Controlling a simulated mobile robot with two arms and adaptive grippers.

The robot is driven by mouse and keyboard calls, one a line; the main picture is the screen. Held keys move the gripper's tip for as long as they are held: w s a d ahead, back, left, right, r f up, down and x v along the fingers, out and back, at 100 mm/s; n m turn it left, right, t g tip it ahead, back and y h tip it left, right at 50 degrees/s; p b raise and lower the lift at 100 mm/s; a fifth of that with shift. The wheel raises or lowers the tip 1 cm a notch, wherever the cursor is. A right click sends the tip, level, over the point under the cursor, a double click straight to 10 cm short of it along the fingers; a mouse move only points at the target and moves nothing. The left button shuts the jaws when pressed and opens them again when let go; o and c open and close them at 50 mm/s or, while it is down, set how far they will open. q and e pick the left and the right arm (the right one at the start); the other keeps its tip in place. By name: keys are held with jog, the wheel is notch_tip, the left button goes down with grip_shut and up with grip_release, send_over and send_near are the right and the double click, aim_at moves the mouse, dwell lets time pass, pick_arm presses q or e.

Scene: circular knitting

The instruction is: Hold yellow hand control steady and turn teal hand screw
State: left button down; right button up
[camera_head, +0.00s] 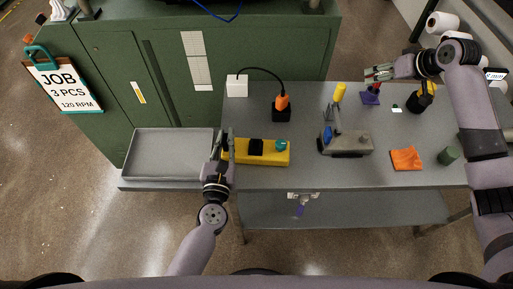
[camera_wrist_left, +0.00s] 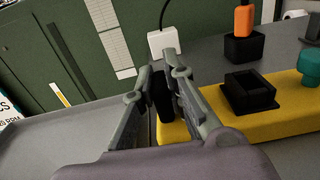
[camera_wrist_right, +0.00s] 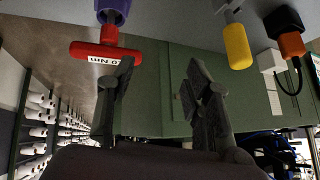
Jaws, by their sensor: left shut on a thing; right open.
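The yellow hand control (camera_head: 271,158) is a long yellow block at the left of the grey table. It carries a black block (camera_head: 256,146) and, near its right end, the teal hand screw (camera_head: 281,145). My left gripper (camera_head: 223,140) is shut on the left end of the hand control; in the left wrist view a black piece (camera_wrist_left: 163,97) shows between its fingers. The teal screw (camera_wrist_left: 310,66) is at that view's right edge, apart from the fingers. My right gripper (camera_head: 372,75) is open and empty above the table's back right, far from the screw.
A red T-handle marked 0 Nm (camera_wrist_right: 105,52) stands in a purple holder (camera_head: 370,99) close to my right fingers. A yellow-handled tool (camera_wrist_right: 237,45), an orange-topped black stand (camera_head: 282,110), a grey fixture (camera_head: 345,142) and an orange cloth (camera_head: 406,159) share the table.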

jog(key=s+a+r+n+g+y, duration=0.1)
jog(key=a+r+n, duration=0.1)
jog(key=a, duration=0.6)
jog(key=s+a+r+n+g+y, duration=0.1)
jog(key=a+n, duration=0.2)
jog(key=a, duration=0.4)
jog(key=n+g+h, duration=0.5)
jog(key=n, duration=0.5)
send_over(281, 143)
notch_tip(281, 143, down, 12)
jog(key=shift+r, duration=0.1)
jog(key=shift+c, duration=0.5)
